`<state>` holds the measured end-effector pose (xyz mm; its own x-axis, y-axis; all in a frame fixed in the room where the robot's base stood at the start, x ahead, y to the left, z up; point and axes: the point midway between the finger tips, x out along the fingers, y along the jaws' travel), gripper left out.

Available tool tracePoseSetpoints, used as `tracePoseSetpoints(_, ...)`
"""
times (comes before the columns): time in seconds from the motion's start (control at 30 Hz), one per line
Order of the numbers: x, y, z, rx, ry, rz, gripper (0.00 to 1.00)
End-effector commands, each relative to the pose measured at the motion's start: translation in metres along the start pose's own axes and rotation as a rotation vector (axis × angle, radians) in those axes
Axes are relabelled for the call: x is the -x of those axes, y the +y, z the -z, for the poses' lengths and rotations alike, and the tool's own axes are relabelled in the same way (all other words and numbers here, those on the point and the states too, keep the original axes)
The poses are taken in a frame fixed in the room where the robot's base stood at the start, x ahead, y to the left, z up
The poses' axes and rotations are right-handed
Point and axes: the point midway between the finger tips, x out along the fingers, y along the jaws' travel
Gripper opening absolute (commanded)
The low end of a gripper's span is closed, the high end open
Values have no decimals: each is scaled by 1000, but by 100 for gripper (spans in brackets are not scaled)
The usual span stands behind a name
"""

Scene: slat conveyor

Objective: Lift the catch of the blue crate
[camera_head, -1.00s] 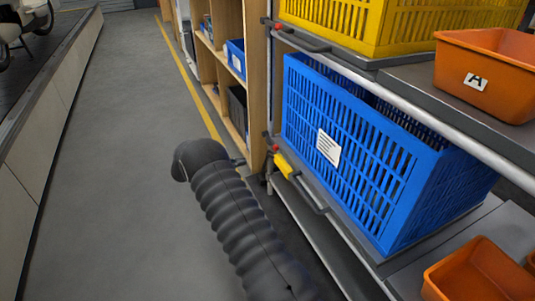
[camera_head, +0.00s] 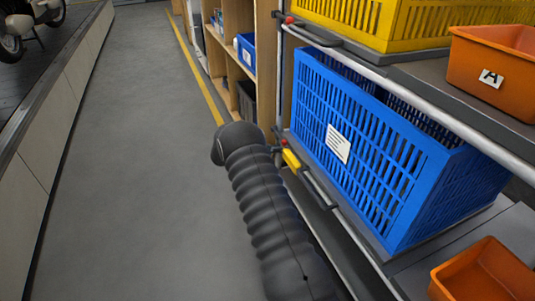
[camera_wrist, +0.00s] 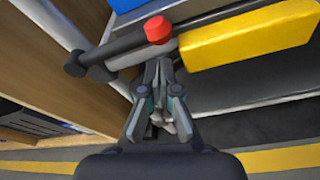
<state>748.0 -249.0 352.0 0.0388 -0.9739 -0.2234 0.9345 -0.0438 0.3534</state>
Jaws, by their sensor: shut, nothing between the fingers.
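The blue crate (camera_head: 428,165) sits on the middle shelf tray, with a white label on its slatted side. Its catch (camera_head: 291,159) is a yellow bar with a red end at the tray's front left corner. In the wrist view the yellow bar (camera_wrist: 248,40) lies at upper right, beside the red cap (camera_wrist: 158,29) on a dark rod. My gripper (camera_wrist: 158,68) is shut and empty, its fingertips just below the red cap in the picture. I cannot tell whether they touch the rod. In the head view my arm mostly hides the gripper.
A yellow crate (camera_head: 385,22) stands on the shelf above. Orange bins (camera_head: 492,80) stand at right, above and below. A dark handle (camera_head: 320,188) runs along the tray front. Wooden shelving (camera_head: 263,75) stands behind. The grey aisle floor (camera_head: 130,130) at left is clear.

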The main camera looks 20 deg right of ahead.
Motion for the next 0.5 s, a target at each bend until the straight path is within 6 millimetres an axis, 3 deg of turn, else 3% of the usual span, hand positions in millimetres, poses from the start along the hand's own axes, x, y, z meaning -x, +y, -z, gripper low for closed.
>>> tracePoseSetpoints(0.5,-2,0,-10,1,0,1,0)
